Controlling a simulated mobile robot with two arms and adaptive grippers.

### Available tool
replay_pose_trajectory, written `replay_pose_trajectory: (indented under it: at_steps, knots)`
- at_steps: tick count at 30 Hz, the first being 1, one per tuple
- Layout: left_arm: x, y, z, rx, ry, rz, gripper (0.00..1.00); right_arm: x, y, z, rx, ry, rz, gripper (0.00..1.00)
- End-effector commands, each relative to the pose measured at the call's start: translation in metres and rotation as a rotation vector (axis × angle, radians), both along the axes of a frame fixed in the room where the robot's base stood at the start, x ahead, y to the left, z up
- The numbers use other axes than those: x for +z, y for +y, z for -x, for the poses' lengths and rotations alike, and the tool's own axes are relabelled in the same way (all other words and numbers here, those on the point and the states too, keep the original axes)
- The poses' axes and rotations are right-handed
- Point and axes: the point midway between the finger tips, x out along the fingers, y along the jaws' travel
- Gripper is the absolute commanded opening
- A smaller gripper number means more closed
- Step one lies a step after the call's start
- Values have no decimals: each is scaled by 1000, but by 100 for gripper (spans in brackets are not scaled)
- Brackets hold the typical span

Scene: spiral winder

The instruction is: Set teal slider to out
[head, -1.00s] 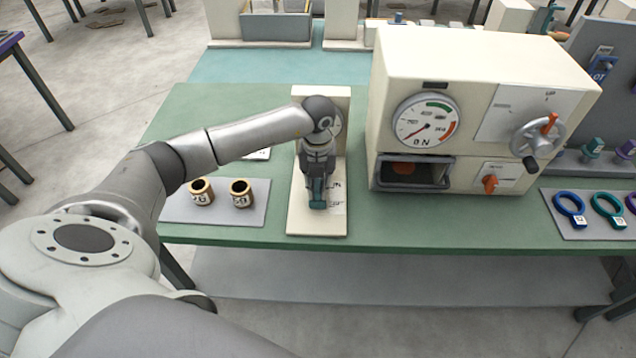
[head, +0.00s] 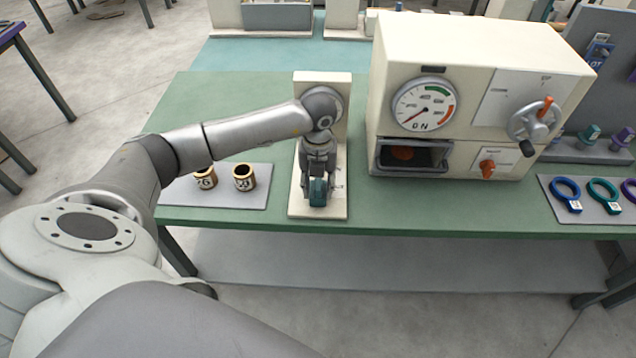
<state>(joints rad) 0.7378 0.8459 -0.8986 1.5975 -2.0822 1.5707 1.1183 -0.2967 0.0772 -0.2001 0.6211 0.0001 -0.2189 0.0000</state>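The teal slider (head: 318,193) is on the cream upright-backed fixture (head: 342,206) at the table's front, close to the fixture's front edge. My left gripper (head: 318,199) points down over it, with dark fingers at both sides of the teal part. The wrist and fingers hide much of the slider and its track. Whether the fingers press on the slider or stand open around it cannot be told. Small black marks show on the plate right of the gripper, partly covered. My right gripper is not in view.
A cream machine (head: 476,85) with a gauge and crank wheel stands just right of the fixture. A grey mat (head: 225,196) with two gold cups (head: 244,177) lies left. Coloured rings (head: 567,195) lie on a mat at far right. Green table (head: 420,208) shows bare in front of the machine.

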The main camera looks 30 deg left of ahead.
Motion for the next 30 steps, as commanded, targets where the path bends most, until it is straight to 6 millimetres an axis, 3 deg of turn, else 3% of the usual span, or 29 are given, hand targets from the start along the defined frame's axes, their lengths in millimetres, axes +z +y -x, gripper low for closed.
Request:
replay_pose_trajectory:
  at_steps: [5, 19, 24, 30]
  knots:
    - [14, 1, -1, 1, -4, -1, 38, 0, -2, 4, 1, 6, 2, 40]
    - [105, 0, -1, 0, -3, 1, 38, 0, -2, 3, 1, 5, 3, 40]
    - [118, 0, 0, -1, 0, 0, 38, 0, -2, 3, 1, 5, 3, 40]
    - [120, 0, 0, 0, 1, 1, 38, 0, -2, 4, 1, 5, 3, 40]
